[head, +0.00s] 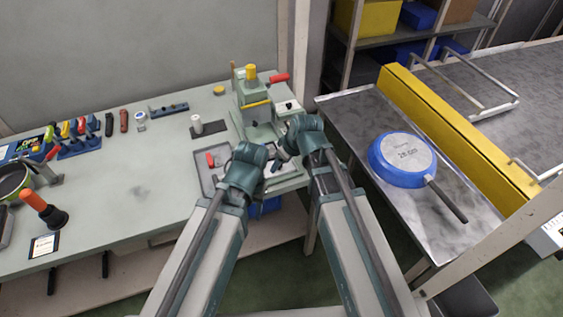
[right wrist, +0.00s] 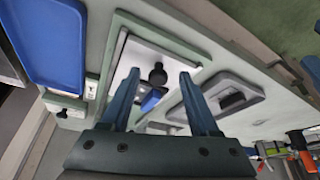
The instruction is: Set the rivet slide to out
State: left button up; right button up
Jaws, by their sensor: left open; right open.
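The rivet machine (head: 257,112) stands at the right end of the bench, with a yellow cap on top and a red handle. A small blue block (right wrist: 151,99) shows near the knob. My right gripper (right wrist: 160,92) is open, its fingers on either side of the knob and block; contact cannot be told. My left gripper (head: 273,168) is low in front of the machine, its fingers partly hidden.
A grey tray (head: 200,158) with a red piece lies left of the machine. A blue pan (head: 403,158) lies upside down on the metal table at right, beside a yellow rail (head: 455,130). The bench's middle (head: 130,190) is mostly clear.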

jog(key=p+v, duration=1.2)
jog(key=v, duration=0.1)
jog(key=shift+d+r+p, duration=0.15)
jog(key=shift+r+p, duration=0.2)
jog(key=shift+s, duration=0.1)
jog(key=s+f+m+g+h, duration=0.2)
jog(key=s+m+g+h, duration=0.1)
jog(key=s, duration=0.8)
jog(key=shift+s+m+g+h+b, duration=0.35)
jog(key=shift+m+h, duration=0.15)
jog(key=shift+m, duration=0.3)
jog(key=shift+f, duration=0.15)
